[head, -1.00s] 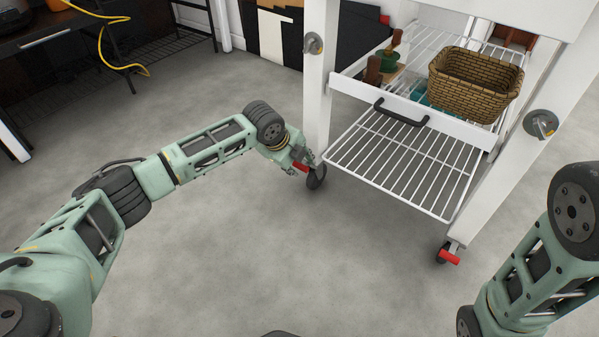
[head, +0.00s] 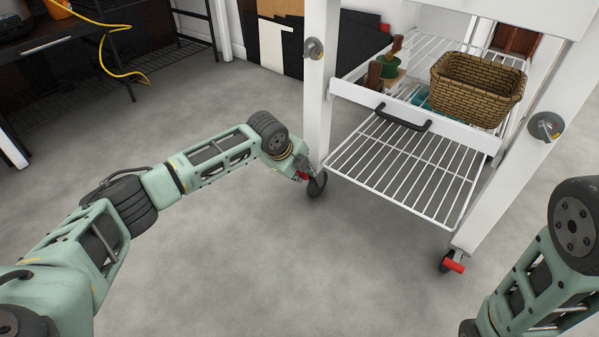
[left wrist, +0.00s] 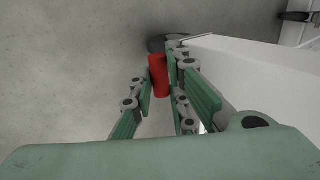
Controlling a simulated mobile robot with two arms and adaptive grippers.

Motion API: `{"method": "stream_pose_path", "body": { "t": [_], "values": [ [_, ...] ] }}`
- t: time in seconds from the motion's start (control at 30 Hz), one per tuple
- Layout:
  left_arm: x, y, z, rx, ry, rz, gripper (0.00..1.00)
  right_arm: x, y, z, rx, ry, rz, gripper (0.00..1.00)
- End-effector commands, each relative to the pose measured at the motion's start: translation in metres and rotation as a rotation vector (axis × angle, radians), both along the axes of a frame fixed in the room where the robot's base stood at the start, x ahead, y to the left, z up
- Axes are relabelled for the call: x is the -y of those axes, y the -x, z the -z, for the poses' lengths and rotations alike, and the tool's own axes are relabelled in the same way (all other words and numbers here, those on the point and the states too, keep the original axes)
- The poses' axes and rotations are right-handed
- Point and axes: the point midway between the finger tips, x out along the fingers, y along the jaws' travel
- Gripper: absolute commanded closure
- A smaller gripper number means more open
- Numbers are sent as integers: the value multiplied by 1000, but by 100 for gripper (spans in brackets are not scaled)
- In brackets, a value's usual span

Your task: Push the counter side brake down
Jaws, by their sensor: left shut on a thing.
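The counter (head: 319,90) is a white wheeled cart with a caster under each front leg in the head view. The left front caster (head: 317,187) has a red brake lever (head: 303,176), which also shows in the left wrist view (left wrist: 158,76). My left gripper (head: 299,172) is at this lever, shut on it, with the green fingers on either side. The fingers partly cover the lever, so its exact tilt is hard to tell. The right front caster has another red brake lever (head: 454,266), sticking out and untouched. My right arm is at the lower right; its gripper is out of view.
A wire shelf (head: 400,165) sits low in the counter. A drawer with a black handle (head: 403,118) holds a wicker basket (head: 478,88) and a small plant (head: 390,68). The grey floor (head: 230,260) in front is clear. A yellow cable hangs at the upper left.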

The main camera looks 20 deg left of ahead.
Motion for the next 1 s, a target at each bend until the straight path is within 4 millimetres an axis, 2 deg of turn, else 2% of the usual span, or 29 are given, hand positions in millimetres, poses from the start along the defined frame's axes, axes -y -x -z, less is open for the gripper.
{"method": "stream_pose_path", "body": {
  "t": [0.27,0.47,0.7,1.0],
  "values": [
    [0,2,0,7,4,0,100,0,0,-6,-1,0,0,60],
    [-2,6,1,67,26,-1,100,0,-1,-30,-2,0,0,60],
    [-3,11,13,215,82,0,100,0,-1,-54,-1,0,1,60],
    [-4,14,29,418,156,0,100,0,-1,-54,-1,0,1,60]
  ]
}}
